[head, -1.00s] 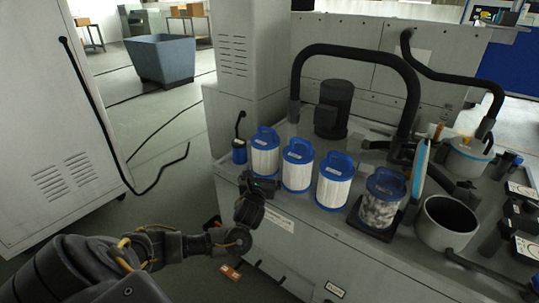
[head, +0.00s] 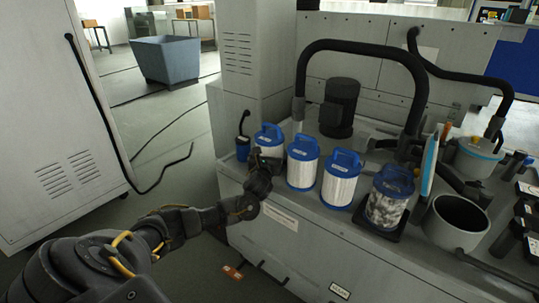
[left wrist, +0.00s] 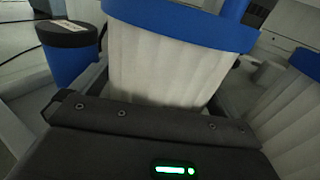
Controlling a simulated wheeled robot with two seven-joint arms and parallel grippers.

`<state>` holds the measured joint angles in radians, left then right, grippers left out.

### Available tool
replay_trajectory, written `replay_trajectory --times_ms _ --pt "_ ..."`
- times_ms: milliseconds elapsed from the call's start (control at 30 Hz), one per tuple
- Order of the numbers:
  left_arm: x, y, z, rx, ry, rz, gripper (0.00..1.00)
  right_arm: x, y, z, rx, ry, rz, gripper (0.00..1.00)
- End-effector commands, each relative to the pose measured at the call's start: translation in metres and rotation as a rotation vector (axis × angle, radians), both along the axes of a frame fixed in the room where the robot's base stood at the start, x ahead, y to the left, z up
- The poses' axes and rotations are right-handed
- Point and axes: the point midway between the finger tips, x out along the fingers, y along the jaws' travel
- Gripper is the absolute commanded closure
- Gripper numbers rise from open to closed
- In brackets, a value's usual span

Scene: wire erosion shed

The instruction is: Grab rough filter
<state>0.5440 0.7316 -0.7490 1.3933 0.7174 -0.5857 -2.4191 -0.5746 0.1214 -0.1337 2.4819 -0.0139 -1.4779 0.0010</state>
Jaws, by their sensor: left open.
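Three white pleated filters with blue caps and handles stand upright in a row on the grey machine top: the leftmost (head: 269,139), the middle one (head: 302,162) and the right one (head: 340,179). A mottled grey filter (head: 386,205) with a blue cap stands further right on a dark pad. I cannot read which is the rough filter. My left gripper (head: 264,165) is open, low in front of the leftmost filter. In the left wrist view that filter (left wrist: 165,70) rises close beyond the gripper body; its base and any contact are hidden. My right gripper is not in view.
A small blue canister (head: 243,149) stands just left of the leftmost filter; it also shows in the left wrist view (left wrist: 70,55). A black motor (head: 339,108) and a thick hose (head: 418,75) stand behind. An open grey pot (head: 456,222) is at the right.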

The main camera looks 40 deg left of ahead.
Motion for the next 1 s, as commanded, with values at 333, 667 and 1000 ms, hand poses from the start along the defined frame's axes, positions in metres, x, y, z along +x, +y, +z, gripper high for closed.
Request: replay_trajectory --times_ms 333,667,1000 --pt "0.0007 0.0004 -0.0001 0.0 0.001 0.0 0.16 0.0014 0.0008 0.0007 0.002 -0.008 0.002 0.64" --pt "0.0009 0.0007 0.0022 -0.001 -0.004 0.0 0.55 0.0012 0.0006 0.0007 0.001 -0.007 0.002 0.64" --pt "0.001 0.0007 0.0072 -0.001 -0.004 0.0 0.55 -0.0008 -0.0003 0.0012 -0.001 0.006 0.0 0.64"
